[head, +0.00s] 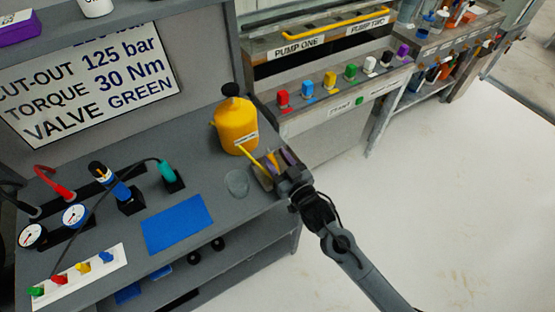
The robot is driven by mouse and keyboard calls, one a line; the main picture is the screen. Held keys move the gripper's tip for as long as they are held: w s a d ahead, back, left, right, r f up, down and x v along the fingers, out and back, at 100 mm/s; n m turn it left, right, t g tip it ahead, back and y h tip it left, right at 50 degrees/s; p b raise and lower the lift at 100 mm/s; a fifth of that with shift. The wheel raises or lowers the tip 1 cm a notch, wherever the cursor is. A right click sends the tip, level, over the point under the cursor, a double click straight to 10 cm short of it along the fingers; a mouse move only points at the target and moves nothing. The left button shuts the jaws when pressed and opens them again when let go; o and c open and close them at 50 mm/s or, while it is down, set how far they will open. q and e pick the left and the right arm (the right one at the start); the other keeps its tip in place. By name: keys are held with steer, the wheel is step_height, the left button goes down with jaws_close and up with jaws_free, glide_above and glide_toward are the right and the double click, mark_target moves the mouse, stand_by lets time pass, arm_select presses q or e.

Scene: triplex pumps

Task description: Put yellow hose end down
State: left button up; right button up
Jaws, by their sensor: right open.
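A thin yellow piece (256,162), which looks like the yellow hose end, lies beside my right gripper (270,168) at the right edge of the grey bench. My right gripper is open, and its arm comes in from the lower right. I cannot tell whether the gripper touches the yellow piece, since the fingers partly hide that spot. Some purple also shows between the fingers. My left gripper is not in view.
A yellow jug (236,128) with a black cap stands just behind the gripper. A grey round piece (237,183) and a blue mat (177,224) lie to the left. Pump panels (330,80) with coloured blocks stand behind. White floor lies right of the bench.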

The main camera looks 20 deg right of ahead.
steer(key=shift+r, duration=0.1)
steer(key=shift+r, duration=0.2)
steer(key=shift+s+r, duration=0.15)
steer(key=shift+s, duration=0.1)
steer(key=s+d+f+g+h+p, duration=0.1)
steer(key=s+d+f+g, duration=0.1)
steer(key=s, duration=0.8)
steer(key=s+d+f+g+h, duration=0.1)
steer(key=s+d+f+g, duration=0.1)
steer(key=s+f+g, duration=0.2)
steer(key=s+d+f+g+h+p, duration=0.1)
steer(key=s+d+f+g, duration=0.2)
steer(key=s+g, duration=0.5)
steer(key=s+f, duration=0.1)
steer(key=s, duration=0.7)
steer(key=shift+s+h+p, duration=0.35)
steer(key=shift+s+h, duration=0.05)
step_height(320, 180, up, 44)
steer(key=p, duration=4.4)
